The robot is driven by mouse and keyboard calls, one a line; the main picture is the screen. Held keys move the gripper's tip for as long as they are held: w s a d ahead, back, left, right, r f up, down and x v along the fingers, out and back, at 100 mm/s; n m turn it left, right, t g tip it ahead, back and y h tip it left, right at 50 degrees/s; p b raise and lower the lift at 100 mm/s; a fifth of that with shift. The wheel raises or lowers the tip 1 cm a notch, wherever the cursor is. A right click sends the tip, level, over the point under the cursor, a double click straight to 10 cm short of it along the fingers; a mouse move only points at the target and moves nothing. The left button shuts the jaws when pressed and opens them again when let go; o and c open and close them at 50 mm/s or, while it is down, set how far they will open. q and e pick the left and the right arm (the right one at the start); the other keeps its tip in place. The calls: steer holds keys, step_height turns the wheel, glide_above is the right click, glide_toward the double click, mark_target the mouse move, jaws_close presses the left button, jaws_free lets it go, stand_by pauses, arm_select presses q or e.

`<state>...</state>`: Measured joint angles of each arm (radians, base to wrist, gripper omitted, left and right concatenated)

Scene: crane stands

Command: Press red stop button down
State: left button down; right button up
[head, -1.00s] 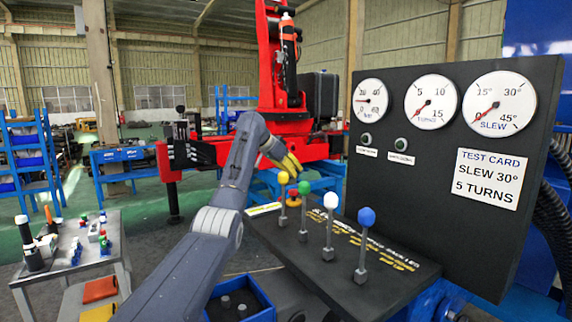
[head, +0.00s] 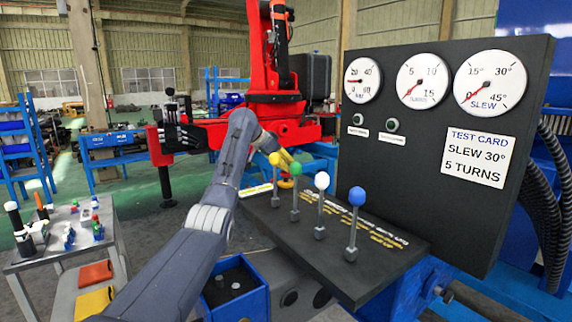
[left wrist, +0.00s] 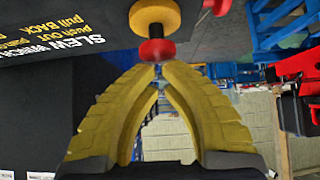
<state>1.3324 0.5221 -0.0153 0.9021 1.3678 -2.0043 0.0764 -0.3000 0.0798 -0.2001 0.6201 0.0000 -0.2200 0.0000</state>
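The red stop button (left wrist: 157,50) with its yellow base (left wrist: 155,16) shows at the top of the left wrist view. In the head view the yellow base (head: 286,183) is at the far end of the black console, behind the levers, mostly hidden there by a lever and my gripper. My left gripper (left wrist: 152,70) has yellow fingers whose tips meet, with nothing seen between them. The tips are right at the red button; I cannot tell whether they touch it. In the head view my left gripper (head: 289,158) is just above the base. My right gripper is not in view.
Levers with yellow (head: 274,158), green (head: 295,169), white (head: 321,181) and blue (head: 357,196) knobs stand on the console (head: 345,262) close to the gripper. A black gauge panel (head: 420,170) rises behind them. A side table (head: 60,250) stands at left.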

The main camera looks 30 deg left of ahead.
arm_select(q)
steer(key=shift+f, duration=0.8)
steer(key=shift+r, duration=0.1)
step_height(320, 180, up, 4)
steer(key=shift+f, duration=0.15)
steer(key=v, duration=1)
